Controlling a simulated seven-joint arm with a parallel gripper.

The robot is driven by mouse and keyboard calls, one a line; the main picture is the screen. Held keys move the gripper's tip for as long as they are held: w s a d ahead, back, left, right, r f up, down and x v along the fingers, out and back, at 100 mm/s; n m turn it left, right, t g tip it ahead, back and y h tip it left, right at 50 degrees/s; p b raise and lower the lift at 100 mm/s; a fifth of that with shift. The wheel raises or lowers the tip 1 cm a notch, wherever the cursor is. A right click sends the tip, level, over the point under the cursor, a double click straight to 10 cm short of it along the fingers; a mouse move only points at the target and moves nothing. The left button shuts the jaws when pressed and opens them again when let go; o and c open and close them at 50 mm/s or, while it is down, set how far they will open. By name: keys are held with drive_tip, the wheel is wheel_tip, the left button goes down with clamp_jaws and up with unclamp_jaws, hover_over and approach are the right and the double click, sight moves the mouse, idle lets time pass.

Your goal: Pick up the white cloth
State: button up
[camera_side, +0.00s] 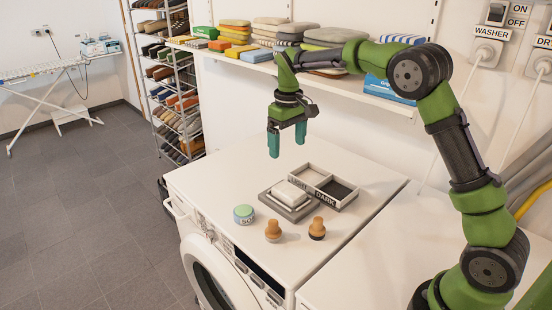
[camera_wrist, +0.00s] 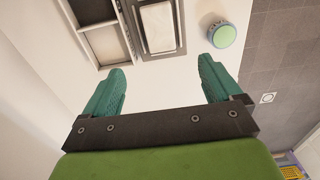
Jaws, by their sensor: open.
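The white cloth (camera_side: 291,192) looks like a folded white block lying on a small grey tray (camera_side: 283,211) on top of the washer. It also shows at the top of the wrist view (camera_wrist: 158,22). My gripper (camera_side: 287,139) hangs above the washer top, well above the cloth and apart from it. In the wrist view the two green fingers (camera_wrist: 162,70) are spread wide with nothing between them.
A two-compartment box (camera_side: 346,203) marked LIGHT and DARK stands just behind the tray. A green-lidded tin (camera_side: 244,214) and two wooden-knobbed brushes (camera_side: 273,231) (camera_side: 317,229) stand in front. A wall shelf (camera_side: 385,97) with folded cloths runs behind my arm. The washer's left top is clear.

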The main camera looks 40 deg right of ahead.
sight(287, 188)
wheel_tip(287, 188, down, 14)
drive_tip(key=shift+f, duration=0.25)
idle(0.3)
drive_tip(key=shift+c, duration=0.4)
drive_tip(key=c, duration=1)
drive_tip(key=shift+r, duration=0.1)
drive_tip(key=shift+c, duration=0.2)
